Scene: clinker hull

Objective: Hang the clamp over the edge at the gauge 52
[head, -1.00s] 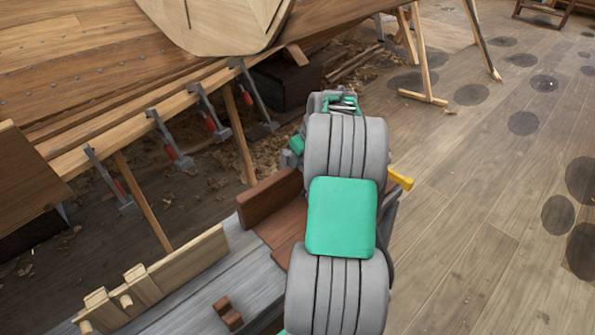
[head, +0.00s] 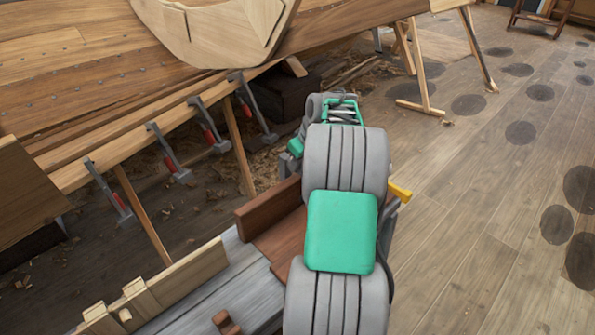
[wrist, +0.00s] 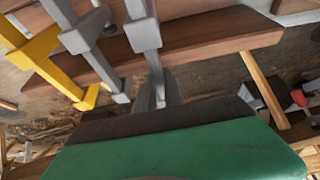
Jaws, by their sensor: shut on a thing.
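My gripper (wrist: 165,88) shows in the wrist view with its grey fingers close together beyond its green body. It is shut on a grey clamp (wrist: 143,34), seen only in part. In the head view my own arm hides the fingers and the held clamp. Several grey clamps with red handles, such as this one (head: 168,152), hang along the plank edge (head: 130,135) under the hull at left, well apart from my gripper. I cannot make out a gauge marked 52 in either view.
A yellow bar (wrist: 45,62) and another grey bar stand beside the held clamp; yellow also shows right of my arm (head: 400,192). A grey bench (head: 190,305) with a brown upright board (head: 262,212) is close by. Trestle legs (head: 422,75) stand beyond.

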